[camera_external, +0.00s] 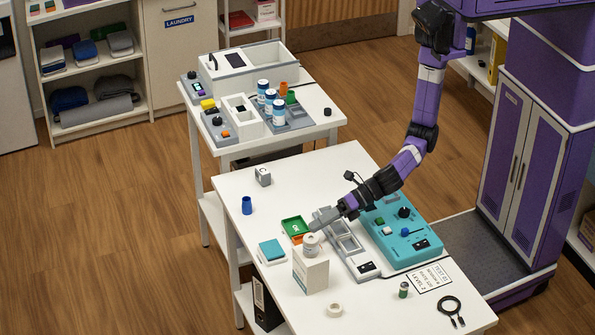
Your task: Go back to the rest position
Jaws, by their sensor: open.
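My purple and black arm reaches down from the upper right over the near white table (385,309). My gripper (318,228) is open and sits low over the table, close above or beside a white round jar (311,242). The jar appears to stand on or just behind a white box (311,273). The fingertips are small in this view, and I cannot tell whether they touch the jar.
Beneath my forearm lie a grey tray (357,258) and a teal control box (410,250). A green tray (295,227), blue cup (247,205), white roll (334,309) and black cable loop (449,306) are nearby. A second table (318,121) holds bottles.

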